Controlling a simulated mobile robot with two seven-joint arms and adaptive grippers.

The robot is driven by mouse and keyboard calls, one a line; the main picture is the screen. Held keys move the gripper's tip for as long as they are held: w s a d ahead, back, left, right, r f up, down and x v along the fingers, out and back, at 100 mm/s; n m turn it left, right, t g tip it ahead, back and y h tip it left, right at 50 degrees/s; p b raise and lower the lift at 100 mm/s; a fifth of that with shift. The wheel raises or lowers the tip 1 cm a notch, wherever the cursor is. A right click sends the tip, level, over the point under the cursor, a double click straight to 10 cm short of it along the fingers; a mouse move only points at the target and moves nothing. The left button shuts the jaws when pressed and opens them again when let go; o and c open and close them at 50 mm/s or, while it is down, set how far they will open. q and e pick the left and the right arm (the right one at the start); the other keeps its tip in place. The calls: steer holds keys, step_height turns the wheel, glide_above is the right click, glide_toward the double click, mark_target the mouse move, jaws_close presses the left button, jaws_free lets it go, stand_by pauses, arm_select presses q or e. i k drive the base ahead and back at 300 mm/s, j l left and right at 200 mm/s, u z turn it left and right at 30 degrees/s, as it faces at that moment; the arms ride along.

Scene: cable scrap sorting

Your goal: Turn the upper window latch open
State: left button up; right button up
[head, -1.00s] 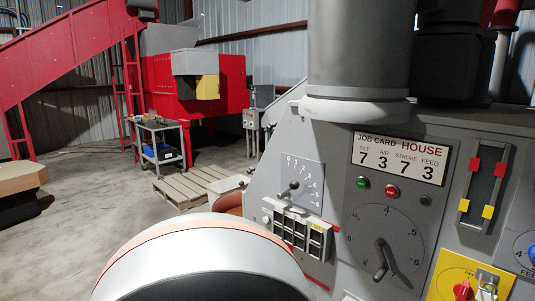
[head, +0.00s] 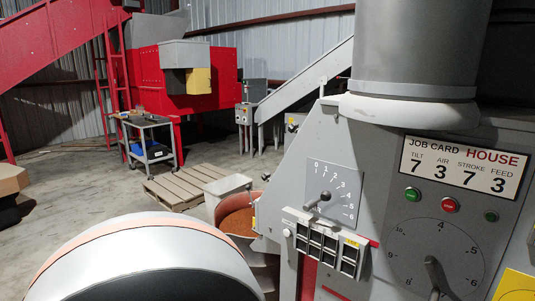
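The window with its red upper and yellow lower latches is almost wholly outside the head view. Only a narrow dark edge with a bit of yellow (head: 532,236) shows at the far right border, seemingly its lower left part. The upper latch is not visible, so its position cannot be told. The grey machine panel (head: 375,190) that carries the window fills the right side. Neither of my grippers is in view.
An orange-filled chute (head: 237,215), a pallet (head: 183,187) and a cart (head: 150,140) stand left. Open floor lies farther left.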

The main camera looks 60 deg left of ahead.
mark_target(293, 128)
steer(key=k+j+u, duration=0.15)
steer(key=j+u, duration=0.25)
steer(key=j, duration=1)
steer(key=j+u, duration=0.35)
steer(key=j, duration=1.05)
steer(key=i+j, duration=0.15)
steer(key=i, duration=0.4)
